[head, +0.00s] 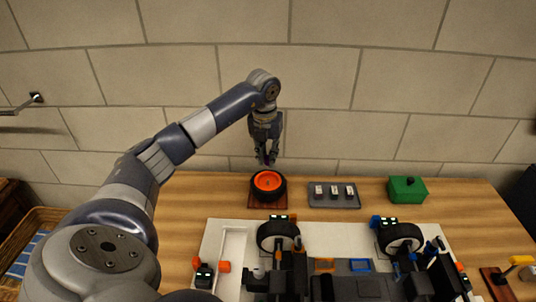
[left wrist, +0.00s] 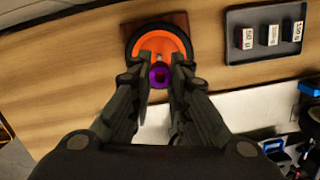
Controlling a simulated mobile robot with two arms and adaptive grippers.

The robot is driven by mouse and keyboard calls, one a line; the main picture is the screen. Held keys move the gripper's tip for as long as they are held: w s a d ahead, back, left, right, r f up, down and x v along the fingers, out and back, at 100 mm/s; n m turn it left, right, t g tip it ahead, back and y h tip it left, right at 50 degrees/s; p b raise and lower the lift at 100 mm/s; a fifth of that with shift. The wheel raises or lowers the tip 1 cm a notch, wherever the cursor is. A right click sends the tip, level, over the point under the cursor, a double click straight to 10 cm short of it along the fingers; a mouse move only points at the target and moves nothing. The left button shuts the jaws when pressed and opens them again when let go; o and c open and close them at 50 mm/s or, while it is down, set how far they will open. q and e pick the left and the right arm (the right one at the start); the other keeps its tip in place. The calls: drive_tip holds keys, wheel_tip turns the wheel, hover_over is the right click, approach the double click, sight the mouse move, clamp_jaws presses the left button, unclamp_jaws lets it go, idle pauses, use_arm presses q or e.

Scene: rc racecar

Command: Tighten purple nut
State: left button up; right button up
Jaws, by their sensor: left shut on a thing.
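My left gripper (head: 267,161) hangs pointing down over the orange-rimmed wheel (head: 268,182) at the back of the wooden table. In the left wrist view its fingers (left wrist: 160,68) are shut on the purple nut (left wrist: 153,78), a ring with a dark hole. The wheel (left wrist: 133,48) lies flat behind the nut in that view, and the fingers partly cover it. In the head view the nut is a tiny purple spot between the fingertips. My right gripper is not in view.
A dark tray (head: 316,204) with three small weights and a green box (head: 407,190) stand right of the wheel. The racecar chassis (head: 360,287) with two mounted wheels fills the front. A brick wall is close behind.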

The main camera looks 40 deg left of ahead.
use_arm(q)
drive_tip(key=b, duration=0.3)
hover_over(268, 180)
drive_tip(key=shift+s+f, duration=0.1)
drive_tip(key=shift+f, duration=2.75)
drive_tip(key=shift+p, duration=0.55)
drive_tip(key=shift+f+b, duration=0.75)
drive_tip(key=shift+f, duration=0.5)
drive_tip(key=o, duration=0.9)
drive_tip(key=shift+o, duration=0.2)
drive_tip(key=shift+r, duration=0.1)
